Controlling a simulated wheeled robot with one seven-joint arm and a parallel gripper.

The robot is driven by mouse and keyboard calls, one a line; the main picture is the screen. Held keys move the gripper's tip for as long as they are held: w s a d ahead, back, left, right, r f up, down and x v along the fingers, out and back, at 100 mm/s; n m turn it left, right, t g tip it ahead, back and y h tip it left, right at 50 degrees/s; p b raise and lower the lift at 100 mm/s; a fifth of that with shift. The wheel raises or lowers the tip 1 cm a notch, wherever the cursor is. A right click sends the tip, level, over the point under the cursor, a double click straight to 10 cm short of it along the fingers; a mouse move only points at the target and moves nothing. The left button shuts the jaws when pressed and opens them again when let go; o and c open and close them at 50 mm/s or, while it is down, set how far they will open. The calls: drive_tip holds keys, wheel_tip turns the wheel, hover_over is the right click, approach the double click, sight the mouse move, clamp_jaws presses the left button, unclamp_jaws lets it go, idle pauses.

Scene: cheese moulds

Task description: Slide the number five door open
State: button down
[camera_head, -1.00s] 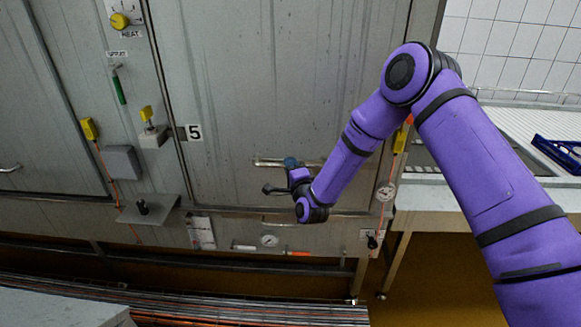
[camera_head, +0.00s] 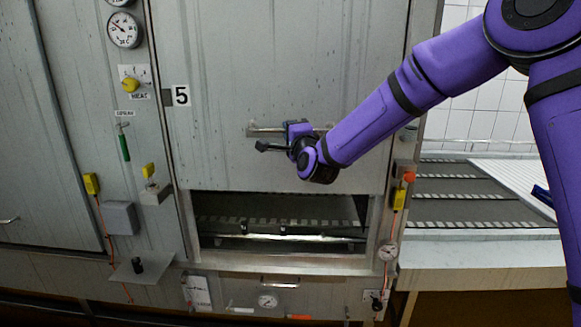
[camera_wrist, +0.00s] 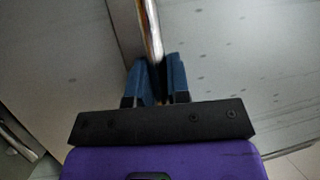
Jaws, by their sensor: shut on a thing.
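The number five door (camera_head: 230,85) is a grey metal panel with a white "5" label (camera_head: 181,95) at its left edge. It stands raised, with a dark opening (camera_head: 280,215) below its lower edge. A horizontal bar handle (camera_head: 262,130) sits low on the door. My gripper (camera_head: 290,135) is at the handle, partly hidden by my own wrist. In the wrist view, the blue fingers (camera_wrist: 158,82) are shut around the metal bar handle (camera_wrist: 151,35).
Inside the opening is a rack edge with pale slotted strips (camera_head: 250,220). Left of the door are gauges (camera_head: 124,30), a yellow knob (camera_head: 130,85) and a small shelf (camera_head: 142,270). A slotted counter (camera_head: 465,195) lies to the right.

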approach(284, 49)
drive_tip(key=x, duration=0.5)
drive_tip(key=c, duration=1.1)
unclamp_jaws()
drive_tip(key=shift+s, duration=0.1)
drive_tip(key=v, duration=1)
drive_tip(key=shift+s+f, duration=0.2)
drive_tip(key=shift+s, duration=0.1)
drive_tip(key=shift+d, duration=0.15)
